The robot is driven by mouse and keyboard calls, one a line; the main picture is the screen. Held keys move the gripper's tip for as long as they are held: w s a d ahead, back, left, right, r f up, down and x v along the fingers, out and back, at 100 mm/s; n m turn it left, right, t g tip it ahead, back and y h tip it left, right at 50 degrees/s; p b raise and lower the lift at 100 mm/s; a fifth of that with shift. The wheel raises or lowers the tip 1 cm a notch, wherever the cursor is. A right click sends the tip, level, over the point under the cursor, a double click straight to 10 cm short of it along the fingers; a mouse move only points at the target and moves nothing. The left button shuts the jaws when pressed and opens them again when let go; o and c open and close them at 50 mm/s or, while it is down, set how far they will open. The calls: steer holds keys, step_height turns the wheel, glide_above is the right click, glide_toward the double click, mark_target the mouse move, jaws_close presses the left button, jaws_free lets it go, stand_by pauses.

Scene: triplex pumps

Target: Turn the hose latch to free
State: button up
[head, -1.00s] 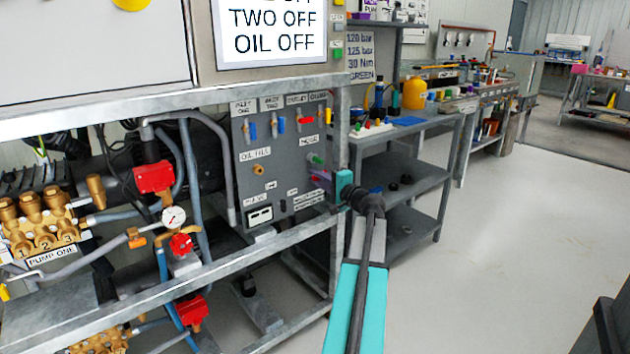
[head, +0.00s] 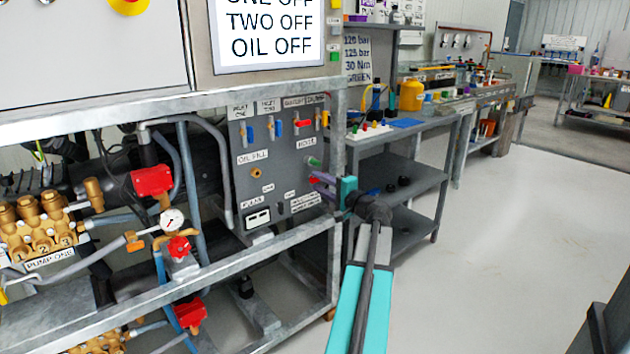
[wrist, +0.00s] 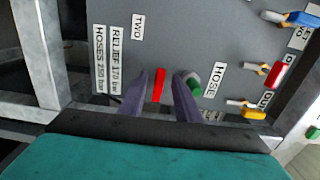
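A small red bar (wrist: 159,85) stands out from the grey panel (wrist: 190,40) in the wrist view, between the two purple fingers of my gripper (wrist: 162,82). A gap shows on each side of it. A green knob (wrist: 193,82) sits beside the right finger, next to the HOSE label (wrist: 215,79). Neither part is marked as the latch itself. In the head view my gripper (head: 318,186) is at the panel's lower right edge, just below the green knob (head: 313,162). My gripper is open; its fingers partly hide the red bar there.
Valve levers with blue, red and yellow handles (head: 303,123) line the panel above. A galvanized frame rail (head: 230,270) crosses below, and an upright post (head: 338,130) stands right of the panel. A grey shelf bench (head: 410,175) is behind. Open floor (head: 500,240) lies to the right.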

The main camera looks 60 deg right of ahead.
steer(key=p+v, duration=0.2)
steer(key=v, duration=0.8)
steer(key=shift+s, duration=0.2)
steer(key=shift+a, duration=0.1)
